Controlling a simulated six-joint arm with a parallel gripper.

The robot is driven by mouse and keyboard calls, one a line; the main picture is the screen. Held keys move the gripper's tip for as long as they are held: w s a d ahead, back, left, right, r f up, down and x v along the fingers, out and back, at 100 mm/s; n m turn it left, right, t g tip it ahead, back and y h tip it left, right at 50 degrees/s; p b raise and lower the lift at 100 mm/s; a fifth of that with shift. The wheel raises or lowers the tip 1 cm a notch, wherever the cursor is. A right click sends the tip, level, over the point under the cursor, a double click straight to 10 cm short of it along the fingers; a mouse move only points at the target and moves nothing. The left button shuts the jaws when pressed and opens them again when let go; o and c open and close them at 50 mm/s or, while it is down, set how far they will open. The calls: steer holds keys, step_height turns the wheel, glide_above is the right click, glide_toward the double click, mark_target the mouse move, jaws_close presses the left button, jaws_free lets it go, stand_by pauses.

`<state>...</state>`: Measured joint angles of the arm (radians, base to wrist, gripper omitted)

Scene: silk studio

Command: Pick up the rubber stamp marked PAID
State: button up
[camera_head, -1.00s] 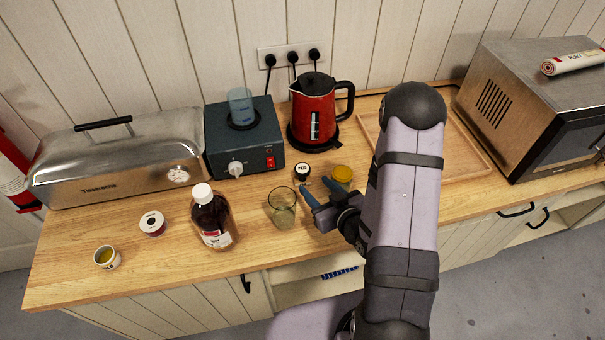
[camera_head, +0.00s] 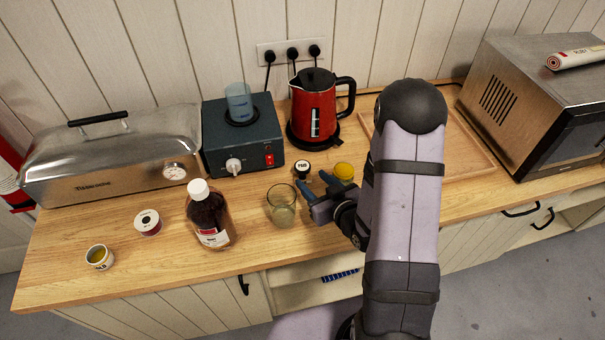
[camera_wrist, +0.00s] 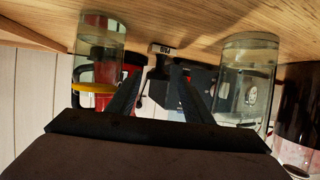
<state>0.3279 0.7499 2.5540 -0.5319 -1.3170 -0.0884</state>
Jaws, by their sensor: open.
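The rubber stamp (camera_head: 302,168) stands upright on the wooden counter, in front of the dark green appliance and the kettle. It has a dark body and a round pale top with dark lettering. The fingers appear just short of the stamp; contact is not visible.
A brown bottle (camera_head: 209,216), white-topped reel (camera_head: 148,222) and small cup (camera_head: 99,257) are further left. A red kettle (camera_head: 314,112) stands behind, a wooden tray (camera_head: 478,160) right.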

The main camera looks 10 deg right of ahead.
mark_target(306, 174)
steer(key=p+x, duration=0.1)
steer(key=x, duration=0.2)
steer(key=shift+w+r, duration=0.1)
steer(key=shift+w, duration=0.05)
steer(key=shift+p+x, duration=0.3)
steer(key=shift+x, duration=0.65)
steer(key=shift+c, duration=0.3)
steer(key=c, duration=0.8)
